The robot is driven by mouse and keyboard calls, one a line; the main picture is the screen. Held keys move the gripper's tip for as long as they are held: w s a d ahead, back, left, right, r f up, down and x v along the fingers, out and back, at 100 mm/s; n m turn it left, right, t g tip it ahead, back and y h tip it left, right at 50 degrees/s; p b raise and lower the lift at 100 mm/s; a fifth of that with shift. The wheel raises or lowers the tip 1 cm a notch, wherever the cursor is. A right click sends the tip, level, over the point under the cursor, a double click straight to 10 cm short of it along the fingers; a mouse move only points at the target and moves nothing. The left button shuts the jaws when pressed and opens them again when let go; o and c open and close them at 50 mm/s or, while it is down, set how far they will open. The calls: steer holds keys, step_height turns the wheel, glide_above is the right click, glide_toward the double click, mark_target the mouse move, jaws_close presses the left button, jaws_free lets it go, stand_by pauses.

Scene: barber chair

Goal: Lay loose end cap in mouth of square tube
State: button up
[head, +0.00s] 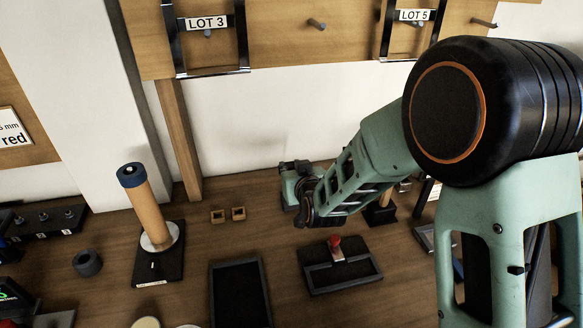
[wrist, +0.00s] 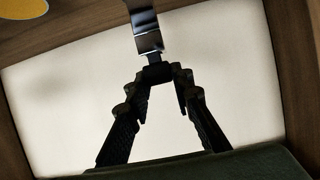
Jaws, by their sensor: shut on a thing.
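My gripper (wrist: 158,78) shows in the wrist view with its two dark fingers converging on a small dark piece (wrist: 157,71), which looks like the end cap. Its edges blend with the fingertips. A shiny chrome bar with a dark band (wrist: 147,30) stands just beyond the tips; I cannot tell whether it is the square tube or whether the piece touches it. A wooden post on a black base (head: 383,212) is partly hidden behind my arm.
A tan post with a blue top (head: 146,205) stands on a black base at left. Two small square wooden pieces with dark openings (head: 228,214) lie on the bench. A black tray (head: 240,292) and a dark frame with a red knob (head: 340,268) are in front. Chrome-edged lot panels hang above.

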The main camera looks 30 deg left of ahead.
stand_by(0.4)
steer(key=o, duration=1)
steer(key=shift+r, duration=0.1)
steer(key=v, duration=1.2)
